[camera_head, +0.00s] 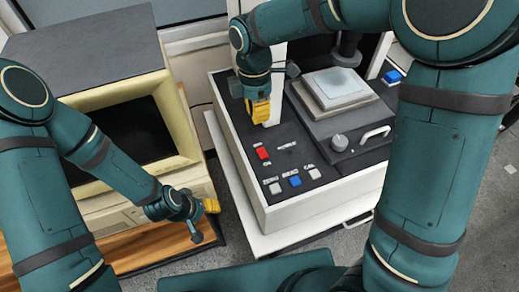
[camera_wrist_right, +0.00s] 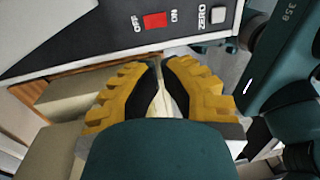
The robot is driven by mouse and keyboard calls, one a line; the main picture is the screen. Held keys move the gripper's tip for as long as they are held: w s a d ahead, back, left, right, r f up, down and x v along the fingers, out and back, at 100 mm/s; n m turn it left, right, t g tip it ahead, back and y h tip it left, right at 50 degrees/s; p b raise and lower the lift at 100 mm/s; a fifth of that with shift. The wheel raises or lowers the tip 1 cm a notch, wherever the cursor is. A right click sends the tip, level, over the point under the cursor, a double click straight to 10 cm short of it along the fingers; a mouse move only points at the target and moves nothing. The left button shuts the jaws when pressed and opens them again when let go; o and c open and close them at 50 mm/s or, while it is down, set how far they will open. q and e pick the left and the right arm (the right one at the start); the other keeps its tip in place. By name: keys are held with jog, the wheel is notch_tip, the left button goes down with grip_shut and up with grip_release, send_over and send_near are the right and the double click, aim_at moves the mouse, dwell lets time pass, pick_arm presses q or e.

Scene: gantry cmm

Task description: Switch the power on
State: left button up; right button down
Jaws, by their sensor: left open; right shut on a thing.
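The red rocker switch (camera_head: 263,153) is on the black front panel of the white machine (camera_head: 300,205), between OFF and ON labels. In the right wrist view the red switch (camera_wrist_right: 155,20) lies just beyond the fingertips, uncovered. My right gripper (camera_head: 259,120) points down over the panel, behind the switch in the head view. Its yellow fingers (camera_wrist_right: 160,62) are closed together at the tips and apart from the switch; I cannot make out a thing between them. My left gripper (camera_head: 213,206) is open in front of the computer, away from the panel. Which way the rocker is tipped is unclear.
ZERO (camera_head: 276,188), blue READ (camera_head: 295,181) and CAL (camera_head: 315,174) buttons sit near the switch. A plate (camera_head: 333,88), a knob (camera_head: 340,143) and a white handle (camera_head: 375,133) are to the right. An old computer (camera_head: 130,130) stands on a wooden table (camera_head: 160,245) at left.

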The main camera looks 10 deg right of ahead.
jog(key=shift+w, duration=0.1)
pick_arm(q)
jog(key=shift+s+d+f+b, duration=0.1)
jog(key=shift+s+f+b, duration=0.05)
jog(key=shift+f+b, duration=0.4)
jog(key=shift+s+f+b, duration=0.15)
jog(key=shift+f+b, duration=0.4)
pick_arm(e)
send_near(260, 155)
jog(key=f, duration=0.8)
jog(key=shift+s+f, duration=0.1)
jog(key=shift+s, duration=0.3)
